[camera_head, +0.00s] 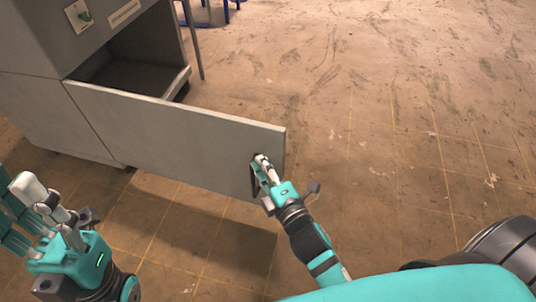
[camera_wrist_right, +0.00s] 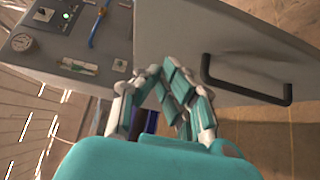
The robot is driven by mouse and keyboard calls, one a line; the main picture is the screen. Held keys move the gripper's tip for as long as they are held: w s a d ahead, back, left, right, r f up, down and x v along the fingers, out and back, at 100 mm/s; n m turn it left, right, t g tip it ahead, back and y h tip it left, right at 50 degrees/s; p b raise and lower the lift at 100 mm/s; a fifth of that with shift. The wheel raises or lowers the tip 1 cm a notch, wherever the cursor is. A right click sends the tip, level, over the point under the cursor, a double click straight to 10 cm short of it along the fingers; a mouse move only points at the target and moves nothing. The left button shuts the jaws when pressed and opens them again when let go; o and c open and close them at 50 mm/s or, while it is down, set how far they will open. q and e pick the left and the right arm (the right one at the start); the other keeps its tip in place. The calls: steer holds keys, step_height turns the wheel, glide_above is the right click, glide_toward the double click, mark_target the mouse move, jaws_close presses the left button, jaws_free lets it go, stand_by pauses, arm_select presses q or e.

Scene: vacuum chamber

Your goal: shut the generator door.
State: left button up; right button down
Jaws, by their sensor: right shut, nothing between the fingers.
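The generator door (camera_head: 180,132) is a flat grey panel, swung wide open from the grey generator cabinet (camera_head: 40,105). The cabinet's dark opening (camera_head: 130,62) shows behind it. My right gripper (camera_head: 262,163) is shut and empty at the door's free end, close by the black handle (camera_head: 252,182). In the right wrist view the handle (camera_wrist_right: 245,88) stands beside the fingers (camera_wrist_right: 172,85), not between them. Whether the fingers touch the door I cannot tell. My left gripper (camera_head: 40,205) is at the lower left, away from the door, its fingers apart.
In the right wrist view the cabinet carries a control panel (camera_wrist_right: 65,35) with a gauge (camera_wrist_right: 22,42) and a blue-handled part (camera_wrist_right: 97,27). Blue legs (camera_head: 210,12) stand at the top. The worn tiled floor (camera_head: 400,110) right of the door is clear.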

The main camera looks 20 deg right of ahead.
mark_target(259, 139)
steer(key=shift+w+d+b, duration=0.2)
steer(key=shift+w+d, duration=0.4)
steer(key=shift+w, duration=0.2)
steer(key=shift+w+d+b, duration=0.2)
steer(key=shift+w+d, duration=0.4)
steer(key=shift+w, duration=0.2)
